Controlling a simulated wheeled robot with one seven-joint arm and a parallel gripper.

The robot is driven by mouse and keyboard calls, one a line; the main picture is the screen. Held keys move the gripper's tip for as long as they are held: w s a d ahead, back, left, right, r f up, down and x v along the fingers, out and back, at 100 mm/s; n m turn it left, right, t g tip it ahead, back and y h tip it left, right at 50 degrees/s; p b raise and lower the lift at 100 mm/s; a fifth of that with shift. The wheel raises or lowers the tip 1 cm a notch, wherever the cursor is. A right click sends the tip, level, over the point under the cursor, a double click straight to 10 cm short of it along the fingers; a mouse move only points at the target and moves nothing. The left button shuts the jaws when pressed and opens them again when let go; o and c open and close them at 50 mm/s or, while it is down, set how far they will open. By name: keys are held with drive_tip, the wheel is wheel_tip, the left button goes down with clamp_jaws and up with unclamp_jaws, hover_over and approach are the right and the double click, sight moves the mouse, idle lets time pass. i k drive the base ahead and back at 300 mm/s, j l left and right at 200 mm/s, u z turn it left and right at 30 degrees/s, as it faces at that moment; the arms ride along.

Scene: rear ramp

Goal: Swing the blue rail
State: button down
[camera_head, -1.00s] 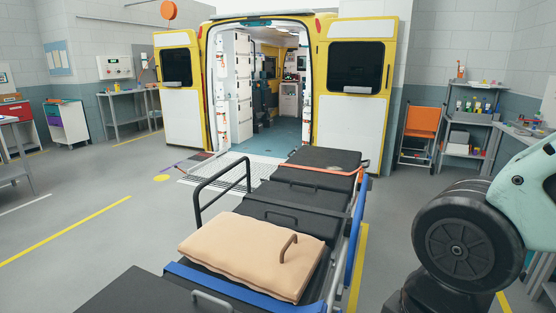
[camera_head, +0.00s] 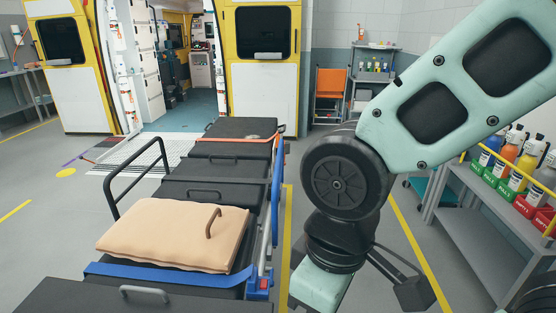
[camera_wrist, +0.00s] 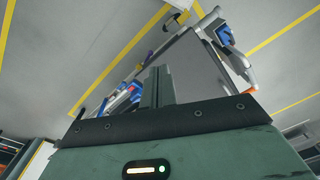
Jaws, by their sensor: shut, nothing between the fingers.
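The blue rail (camera_head: 277,188) runs along the right side of a black stretcher (camera_head: 205,192), beside its mattress sections, in the head view. A beige pillow (camera_head: 175,233) with a dark handle-like loop lies on the stretcher. My arm stands to the right of the rail, apart from it in the picture. In the wrist view my gripper (camera_wrist: 159,72) is shut, with its fingers together and nothing held. Beyond it the stretcher frame shows at a slant with blue parts; I cannot tell which of these is the rail.
A blue strap (camera_head: 170,278) crosses the stretcher's near end. A black side rail (camera_head: 137,180) stands up on its left. The open yellow ambulance (camera_head: 262,70) is behind, with a ramp. A grey shelf with bottles (camera_head: 470,215) stands at right.

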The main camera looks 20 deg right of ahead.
sight(277, 184)
drive_tip(key=u, duration=0.45)
drive_tip(key=l+u, duration=0.15)
drive_tip(key=u, duration=0.75)
drive_tip(key=l+u, duration=0.1)
drive_tip(key=u, duration=0.85)
drive_tip(key=k+u, duration=0.1)
drive_tip(key=u, duration=0.35)
drive_tip(key=l+u, duration=0.1)
drive_tip(key=u, duration=0.35)
drive_tip(key=k+u, duration=0.1)
drive_tip(key=u, duration=0.35)
drive_tip(key=k+l+u, duration=0.15)
drive_tip(key=u, duration=0.3)
drive_tip(key=k+u, duration=0.15)
drive_tip(key=u, duration=0.3)
drive_tip(key=k+u, duration=0.2)
drive_tip(key=u, duration=0.25)
drive_tip(key=k+l, duration=0.15)
drive_tip(key=k, duration=0.45)
drive_tip(key=z, duration=0.65)
drive_tip(key=l+z, duration=0.15)
drive_tip(key=z, duration=0.45)
drive_tip(key=k+l+z, duration=0.1)
drive_tip(key=z, duration=0.55)
drive_tip(key=l+z, duration=0.1)
drive_tip(key=z, duration=1.15)
drive_tip(key=l+z, duration=0.15)
drive_tip(key=z, duration=0.5)
drive_tip(key=i+z, duration=0.1)
drive_tip(key=z, duration=1.15)
